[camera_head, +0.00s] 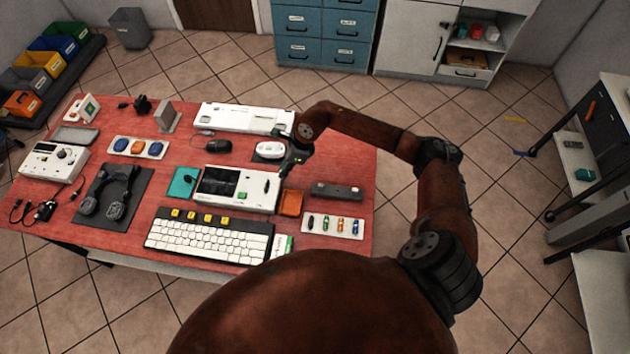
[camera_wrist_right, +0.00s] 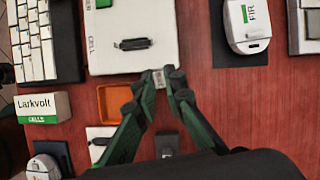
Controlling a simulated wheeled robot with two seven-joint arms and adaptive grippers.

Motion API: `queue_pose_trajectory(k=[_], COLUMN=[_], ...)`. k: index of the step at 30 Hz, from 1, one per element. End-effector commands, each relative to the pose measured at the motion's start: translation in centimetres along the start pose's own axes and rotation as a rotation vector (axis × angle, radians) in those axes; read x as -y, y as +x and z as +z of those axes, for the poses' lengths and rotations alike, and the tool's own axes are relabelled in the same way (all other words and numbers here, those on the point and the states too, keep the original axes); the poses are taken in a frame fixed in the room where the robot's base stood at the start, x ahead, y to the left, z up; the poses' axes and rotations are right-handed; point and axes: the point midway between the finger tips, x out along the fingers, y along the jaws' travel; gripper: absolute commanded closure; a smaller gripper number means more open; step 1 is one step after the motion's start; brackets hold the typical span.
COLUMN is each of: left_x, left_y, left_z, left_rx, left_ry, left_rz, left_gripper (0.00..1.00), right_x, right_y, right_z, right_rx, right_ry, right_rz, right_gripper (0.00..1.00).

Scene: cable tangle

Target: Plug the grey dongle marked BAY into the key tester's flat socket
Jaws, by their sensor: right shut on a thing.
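My right gripper (camera_head: 292,160) is over the table, just beyond the right end of a white device. In the wrist view my right gripper (camera_wrist_right: 160,80) is shut on a small grey dongle (camera_wrist_right: 158,78); its marking is too small to read. The dongle is in front of the device's edge and apart from the slot. The white device (camera_head: 262,200) has a dark screen and a green button. My left gripper is not in view.
An orange tray (camera_head: 291,203), a dark bar (camera_head: 336,190) and a white card with several coloured sticks (camera_head: 316,226) lie right of the device. The keyboard (camera_head: 208,238) and a Larkvolt box (camera_wrist_right: 42,107) are in front.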

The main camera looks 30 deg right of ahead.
Motion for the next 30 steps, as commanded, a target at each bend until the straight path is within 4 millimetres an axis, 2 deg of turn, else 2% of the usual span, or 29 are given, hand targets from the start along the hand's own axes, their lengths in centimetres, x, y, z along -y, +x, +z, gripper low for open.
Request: queue_pose_trajectory(k=[1, 6, 9, 12, 17, 30], left_x=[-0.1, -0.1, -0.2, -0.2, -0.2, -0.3], left_y=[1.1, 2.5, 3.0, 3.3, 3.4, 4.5], left_z=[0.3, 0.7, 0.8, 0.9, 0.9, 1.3], left_rx=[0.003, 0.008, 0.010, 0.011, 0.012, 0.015], left_ry=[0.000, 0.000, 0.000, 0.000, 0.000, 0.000], left_rz=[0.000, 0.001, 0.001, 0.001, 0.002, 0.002], left_gripper=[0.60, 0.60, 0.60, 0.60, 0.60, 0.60], right_x=[0.4, 1.1, 1.2, 1.2, 1.2, 1.2], right_y=[0.9, 1.7, 1.8, 1.8, 1.8, 3.7], right_z=[2.6, 9.0, 11.5, 13.1, 13.8, 13.0], right_rx=[0.009, 0.007, 0.004, 0.002, 0.000, 0.001], right_ry=[0.016, 0.087, 0.116, 0.135, 0.146, 0.146], right_rz=[-0.007, -0.036, -0.050, -0.058, -0.063, -0.062], right_gripper=[1.00, 1.00, 1.00, 1.00, 1.00, 1.00])
